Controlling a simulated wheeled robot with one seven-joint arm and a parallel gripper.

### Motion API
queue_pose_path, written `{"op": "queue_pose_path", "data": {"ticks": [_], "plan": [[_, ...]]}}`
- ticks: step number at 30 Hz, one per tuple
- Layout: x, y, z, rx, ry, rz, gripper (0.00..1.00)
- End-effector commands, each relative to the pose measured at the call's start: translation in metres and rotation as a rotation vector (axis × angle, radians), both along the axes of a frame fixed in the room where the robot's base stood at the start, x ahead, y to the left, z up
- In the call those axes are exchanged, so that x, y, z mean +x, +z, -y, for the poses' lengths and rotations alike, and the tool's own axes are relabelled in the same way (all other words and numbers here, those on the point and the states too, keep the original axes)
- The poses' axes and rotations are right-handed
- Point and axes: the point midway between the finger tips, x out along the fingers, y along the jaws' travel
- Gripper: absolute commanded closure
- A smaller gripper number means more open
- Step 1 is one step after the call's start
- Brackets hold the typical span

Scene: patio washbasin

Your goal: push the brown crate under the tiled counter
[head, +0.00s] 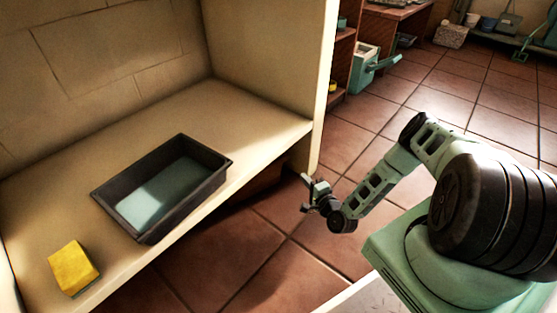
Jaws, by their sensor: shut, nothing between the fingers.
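The tiled counter (255,105) is a cream ledge with a tiled wall behind it, filling the left of the head view. A brown shape (262,181), which looks like the crate, shows in shadow below the counter's front edge. The counter hides most of it, so I cannot tell how far under it is. My gripper (308,193) is shut and empty, low in front of the counter's right end, to the right of the brown shape. I cannot tell whether they touch.
A dark basin (218,182) with pale blue inside and a yellow sponge (73,267) sit on the counter. The counter's side panel (318,90) rises at its right end. A green-and-white box (364,72) stands farther back. Terracotta floor (365,150) lies open beyond my arm.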

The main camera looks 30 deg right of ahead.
Motion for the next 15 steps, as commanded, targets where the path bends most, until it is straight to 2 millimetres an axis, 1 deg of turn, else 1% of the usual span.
{"op": "queue_pose_path", "data": {"ticks": [2, 5, 8, 15], "plan": [[-0.007, 0.004, -0.001, 0.0, 0.016, 0.037, 1.0], [-0.006, 0.006, -0.002, -0.001, 0.025, 0.056, 1.0], [0.005, 0.005, -0.002, -0.001, 0.025, 0.058, 1.0], [0.048, 0.003, -0.002, -0.004, 0.024, 0.059, 1.0]]}}
